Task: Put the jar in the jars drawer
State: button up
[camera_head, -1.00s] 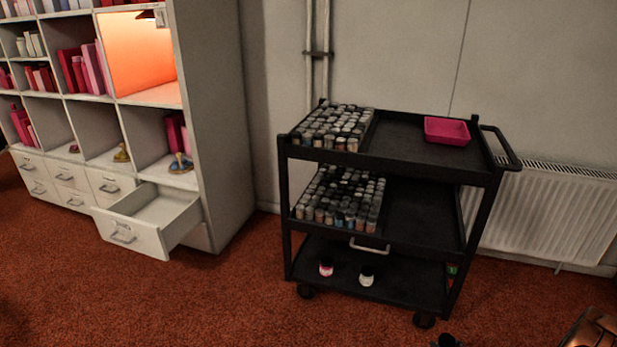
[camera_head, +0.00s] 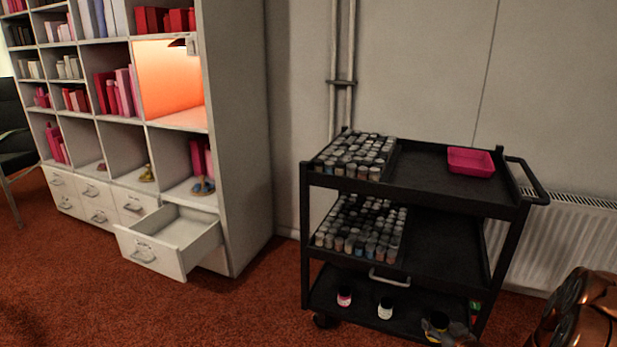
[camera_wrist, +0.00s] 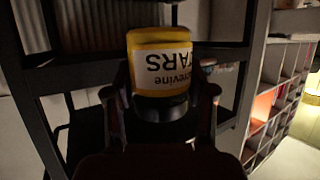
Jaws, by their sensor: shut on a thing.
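A yellow jar with a white label and a dark lid (camera_wrist: 160,48) fills the middle of the wrist view. The label text appears upside down, with "TARS"-like letters. My gripper (camera_wrist: 164,95) is shut on the jar, one finger on each side. In the head view, my gripper (camera_head: 440,324) is at the lower right, in front of the cart's bottom shelf; the jar is small and mostly dark there. An open, empty-looking drawer (camera_head: 196,244) sticks out of the white shelf unit's base at left. Its front label is too small to read.
A black cart (camera_head: 420,190) stands between my gripper and the wall. It carries several small jars, a pink tray (camera_head: 471,161), and two jars on its bottom shelf. The shelf unit (camera_head: 238,130) stands left, with red carpet (camera_head: 240,310) clear before it.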

jog(key=w+a+r, duration=0.5)
jog(key=a+r, duration=0.1)
jog(key=r, duration=0.4)
jog(key=w+a+r+m+h, duration=0.1)
jog(key=w+a+r, duration=0.4)
jog(key=r, duration=0.6)
jog(key=w+a+r, duration=0.5)
jog(key=a+r, duration=0.2)
jog(key=r, duration=0.3)
jog(key=shift+w+r+m+h, duration=0.2)
jog(key=shift+m+h, duration=0.1)
jog(key=shift+h, duration=0.1)
